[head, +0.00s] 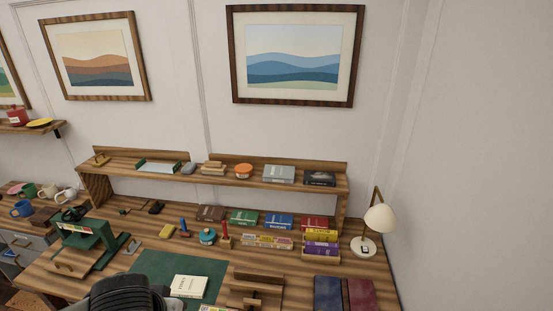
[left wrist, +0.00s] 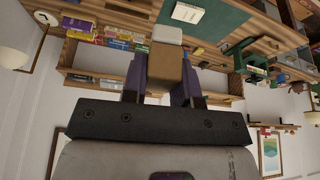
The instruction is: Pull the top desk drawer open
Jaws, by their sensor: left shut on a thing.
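The desk (head: 300,270) has a striped plank top. Its front face and top drawer are not visible in the head view. My left gripper (left wrist: 163,75) shows in the upside-down left wrist view, its two dark purplish fingers closed on a brown block-like piece (left wrist: 166,62) with a pale grey end (left wrist: 168,34). I cannot tell whether this piece is the drawer's handle. In the head view only a dark part of my arm shows at the bottom edge, and no fingertips. My right gripper is not in view.
A white book (head: 188,286) lies on a green mat (head: 150,268). A green stand (head: 85,240) is at left. A wooden piece (head: 255,283), blue (head: 328,292) and maroon (head: 361,295) books lie near the front. A white lamp (head: 379,218) stands at right; a raised shelf (head: 225,176) runs behind.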

